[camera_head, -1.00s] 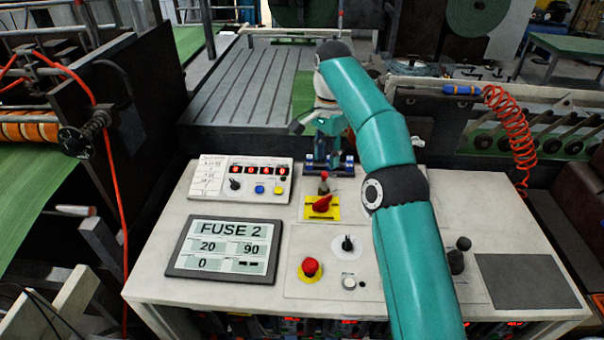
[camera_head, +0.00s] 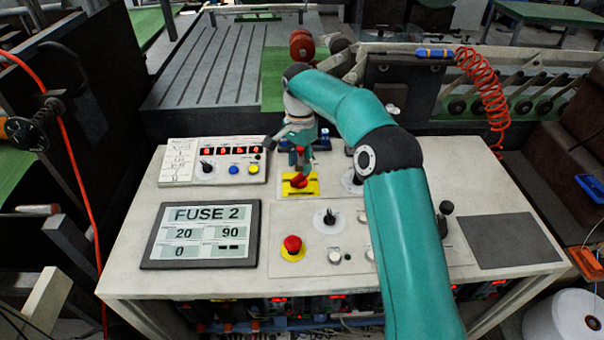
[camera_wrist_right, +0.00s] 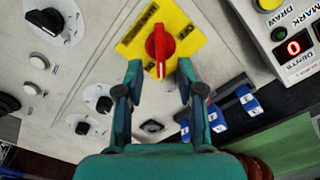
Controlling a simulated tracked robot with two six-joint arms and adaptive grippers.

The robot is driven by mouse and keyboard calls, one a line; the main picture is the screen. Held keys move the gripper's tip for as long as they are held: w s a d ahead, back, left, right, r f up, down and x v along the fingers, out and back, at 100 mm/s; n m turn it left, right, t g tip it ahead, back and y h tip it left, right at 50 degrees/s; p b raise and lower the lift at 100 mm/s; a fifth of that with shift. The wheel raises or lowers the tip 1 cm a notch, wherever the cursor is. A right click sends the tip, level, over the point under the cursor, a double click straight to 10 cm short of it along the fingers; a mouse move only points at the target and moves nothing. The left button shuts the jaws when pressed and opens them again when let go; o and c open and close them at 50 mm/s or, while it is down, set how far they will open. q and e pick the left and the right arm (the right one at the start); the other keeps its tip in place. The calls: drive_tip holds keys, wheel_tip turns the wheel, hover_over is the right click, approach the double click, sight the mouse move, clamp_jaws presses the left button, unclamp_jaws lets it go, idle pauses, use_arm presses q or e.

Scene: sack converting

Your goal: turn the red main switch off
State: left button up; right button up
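The red main switch (camera_head: 300,181) is a red rotary handle on a yellow plate, on the pale console top. It also shows in the right wrist view (camera_wrist_right: 159,45), where the handle runs roughly along the direction my fingers point. My right gripper (camera_head: 300,163) is just behind and above the switch in the head view. In the wrist view the right gripper (camera_wrist_right: 160,70) is open, with one fingertip on each side of the handle's near end and a gap to it. Contact with the plate cannot be told. My left gripper is not in view.
A red mushroom button (camera_head: 292,244) and a black selector (camera_head: 329,217) sit in front of the switch. A display reading FUSE 2 (camera_head: 201,233) lies to the left, below a counter box (camera_head: 213,162). Blue parts (camera_wrist_right: 232,112) stand near the right finger.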

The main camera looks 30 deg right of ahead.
sight(301, 174)
drive_tip(key=shift+f, duration=2.05)
drive_tip(key=shift+c, duration=0.3)
clamp_jaws()
drive_tip(key=shift+s+d, duration=0.1)
drive_tip(key=shift+d, duration=0.05)
